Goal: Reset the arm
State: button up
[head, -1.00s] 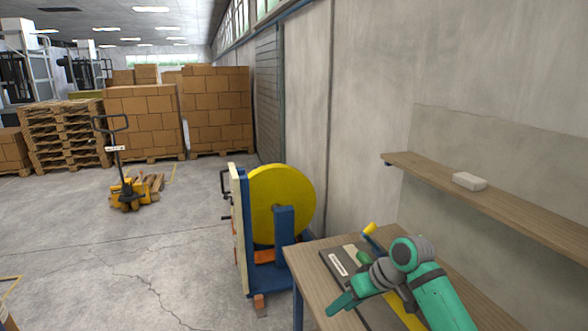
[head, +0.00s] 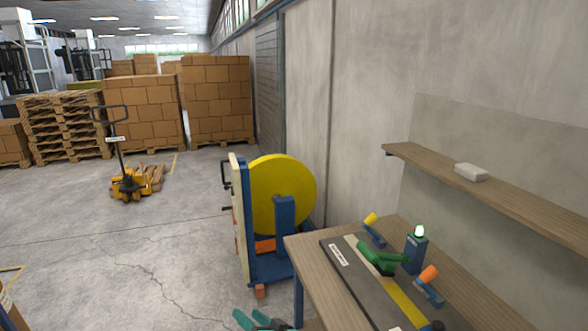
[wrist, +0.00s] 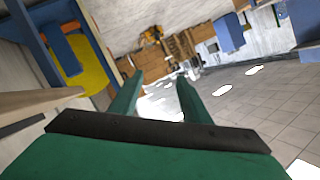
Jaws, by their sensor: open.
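My gripper (head: 262,321) shows only in part at the bottom edge of the head view, left of the table (head: 312,256) and apart from it. In the wrist view my gripper (wrist: 158,80) has its two green fingers spread, with nothing between them. On the table, a dark board (head: 365,287) carries a yellow strip (head: 400,300), a green clamp-like part (head: 378,259) and a blue post with a lit green top (head: 419,232). An orange-topped blue part (head: 428,275) and a yellow-topped blue part (head: 371,220) stand nearby.
A large yellow reel (head: 275,195) on a blue stand (head: 285,230) stands left of the table. A shelf (head: 500,200) with a white block (head: 470,172) is on the wall. A pallet jack (head: 130,185) and stacked boxes (head: 215,100) are farther back. Open floor lies left.

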jog(key=s+d+f+m+t+h, duration=0.1)
jog(key=s+f+m+h, duration=0.2)
jog(key=s, duration=0.6)
jog(key=s+d+f+m+t+h, duration=0.1)
jog(key=s+f+t+h, duration=0.15)
jog(key=s+f, duration=0.5)
jog(key=s+d+f+m+h, duration=0.2)
jog(key=s+h, duration=0.1)
jog(key=s, duration=0.7)
jog(key=s+d+r+n+h, duration=0.1)
jog(key=s+d+r+n, duration=0.1)
jog(key=s, duration=0.9)
jog(key=s+d+r+n, duration=0.2)
jog(key=s+d+r, duration=0.3)
jog(key=s, duration=0.6)
jog(key=shift+d+n+t+h, duration=0.3)
jog(key=shift+d+t+h, duration=0.05)
jog(key=shift+d, duration=0.35)
